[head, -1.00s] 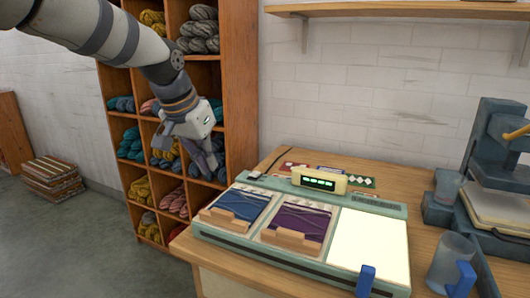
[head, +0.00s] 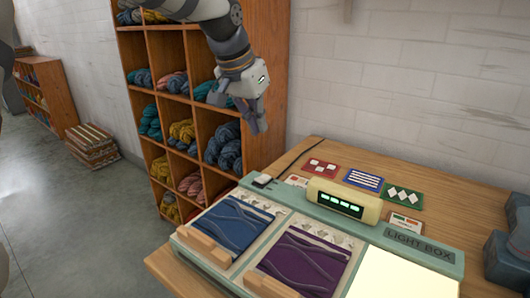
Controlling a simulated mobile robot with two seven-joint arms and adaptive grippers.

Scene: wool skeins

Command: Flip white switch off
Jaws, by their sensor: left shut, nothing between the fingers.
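The light box (head: 425,246) lies on the wooden table, and its panel (head: 395,280) at the lower right glows pale white. A small white switch (head: 263,180) with a dark base sits at the box's back left corner, by a black cable. I cannot tell which way it is tipped. My left gripper (head: 258,126) is shut and empty, pointing down in front of the wool shelf, above and apart from the switch. My right gripper is not in view.
A cream display unit (head: 343,198) with green lights stands on the box's back edge. A blue swatch (head: 228,226) and a purple swatch (head: 304,259) lie on the box. Several pattern cards lie behind it. The wool shelf (head: 270,60) stands at the left.

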